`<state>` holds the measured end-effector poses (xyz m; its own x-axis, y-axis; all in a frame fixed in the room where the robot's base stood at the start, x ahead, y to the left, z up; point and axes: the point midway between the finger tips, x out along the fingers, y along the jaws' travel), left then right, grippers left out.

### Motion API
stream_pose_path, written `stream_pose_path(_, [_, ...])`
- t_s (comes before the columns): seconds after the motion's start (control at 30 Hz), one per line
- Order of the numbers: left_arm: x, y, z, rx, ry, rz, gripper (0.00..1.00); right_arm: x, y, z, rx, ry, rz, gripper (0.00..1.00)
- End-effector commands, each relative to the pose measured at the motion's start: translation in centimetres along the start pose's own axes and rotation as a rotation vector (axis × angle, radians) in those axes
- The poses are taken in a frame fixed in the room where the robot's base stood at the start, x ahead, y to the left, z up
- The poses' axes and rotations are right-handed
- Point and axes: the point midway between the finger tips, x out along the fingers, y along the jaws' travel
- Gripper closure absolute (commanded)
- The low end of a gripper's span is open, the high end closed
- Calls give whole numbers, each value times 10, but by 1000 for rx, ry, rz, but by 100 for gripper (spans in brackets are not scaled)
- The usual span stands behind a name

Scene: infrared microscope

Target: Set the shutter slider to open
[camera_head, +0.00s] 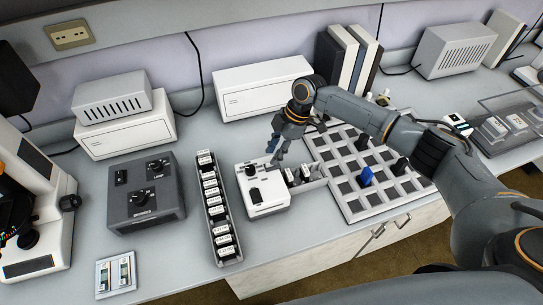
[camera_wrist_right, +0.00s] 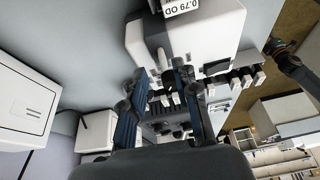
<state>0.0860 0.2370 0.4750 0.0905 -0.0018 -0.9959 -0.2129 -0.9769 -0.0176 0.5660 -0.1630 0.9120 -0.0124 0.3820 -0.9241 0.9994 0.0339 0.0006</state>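A white instrument box (camera_head: 264,206) stands on the bench right of the long slide rack. Its top carries a black knob (camera_head: 254,194) and a small dark part (camera_head: 250,171) nearer the back; I cannot tell whether either is the shutter slider, or its setting. My right gripper (camera_head: 274,147) is above the bench, just behind the box's back right corner. In the right wrist view its two dark blue fingers (camera_wrist_right: 166,95) are apart with nothing held, pointing toward the white box (camera_wrist_right: 217,25). A label on the box reads 0.79 OD upside down. My left gripper does not show.
A dark grey control box (camera_head: 145,205) with knobs stands left of the narrow slide rack (camera_head: 233,258). A gridded white tray (camera_head: 352,208) with black and blue pieces lies close on the right, under my right arm. A white box (camera_head: 262,91) stands behind.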

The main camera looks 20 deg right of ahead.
Motion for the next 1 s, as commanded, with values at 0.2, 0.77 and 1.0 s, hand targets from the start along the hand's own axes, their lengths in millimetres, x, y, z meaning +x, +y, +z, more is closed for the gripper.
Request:
stream_pose_path(0.2, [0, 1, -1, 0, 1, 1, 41, -50, 2, 0, 0, 1, 4, 70])
stream_pose_path(0.77, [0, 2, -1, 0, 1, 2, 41, -91, 2, 0, 2, 0, 2, 70])
stream_pose_path(1.0, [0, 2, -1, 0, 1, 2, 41, -90, 2, 0, 1, 0, 2, 70])
